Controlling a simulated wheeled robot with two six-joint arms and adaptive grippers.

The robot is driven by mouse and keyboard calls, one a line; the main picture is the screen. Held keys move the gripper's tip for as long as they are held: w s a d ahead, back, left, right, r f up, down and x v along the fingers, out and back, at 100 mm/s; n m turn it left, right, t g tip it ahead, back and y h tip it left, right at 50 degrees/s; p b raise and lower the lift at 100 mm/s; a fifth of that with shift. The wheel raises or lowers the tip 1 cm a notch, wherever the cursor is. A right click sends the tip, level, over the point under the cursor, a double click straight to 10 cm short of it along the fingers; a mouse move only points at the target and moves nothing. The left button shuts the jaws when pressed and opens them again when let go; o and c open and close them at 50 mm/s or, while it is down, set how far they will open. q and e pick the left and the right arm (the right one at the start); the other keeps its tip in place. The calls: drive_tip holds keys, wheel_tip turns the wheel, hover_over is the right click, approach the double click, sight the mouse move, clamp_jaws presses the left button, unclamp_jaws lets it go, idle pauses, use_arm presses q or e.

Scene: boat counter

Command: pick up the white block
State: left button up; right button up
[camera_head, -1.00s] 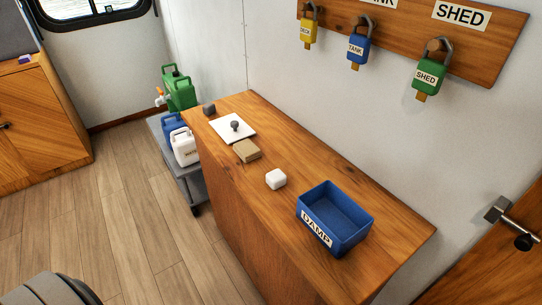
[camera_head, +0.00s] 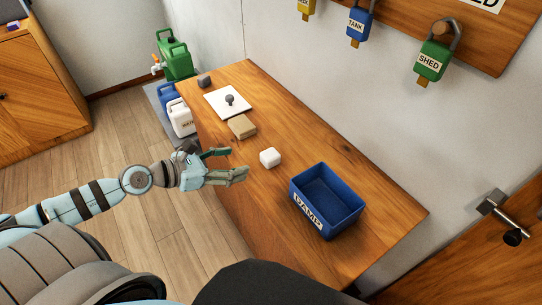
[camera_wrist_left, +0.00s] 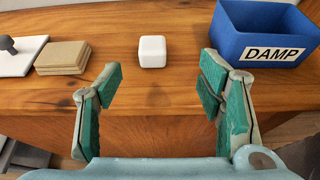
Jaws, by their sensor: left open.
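The white block (camera_head: 270,158) sits on the wooden counter (camera_head: 325,146), between a tan block and a blue bin. In the left wrist view the white block (camera_wrist_left: 152,51) stands ahead of the fingers, roughly centred between them and apart from both. My left gripper (camera_head: 240,163) comes in from the left at the counter's near edge, its fingers pointing toward the white block. In the left wrist view my left gripper (camera_wrist_left: 160,92) is open and empty, with green pads on its fingers. My right gripper is in neither view.
The blue bin (camera_head: 297,192) labelled DAMP stands right of the white block. A tan block (camera_head: 242,127), a white plate (camera_head: 217,98) with a dark knob and a small dark block (camera_head: 204,81) lie at the far left. Padlocks, including a green one (camera_head: 432,61), hang on the wall.

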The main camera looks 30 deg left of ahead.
sight(270, 153)
use_arm(q)
drive_tip(key=x, duration=0.4)
drive_tip(key=b+x, duration=0.1)
drive_tip(key=x, duration=0.3)
drive_tip(key=a+x, duration=0.1)
drive_tip(key=x, duration=0.4)
drive_tip(key=shift+w+a+f+b, duration=0.1)
drive_tip(key=shift+w+f+b, duration=0.2)
drive_tip(key=shift+b, duration=0.05)
drive_tip(key=c, duration=1.3)
drive_tip(key=shift+r, duration=0.15)
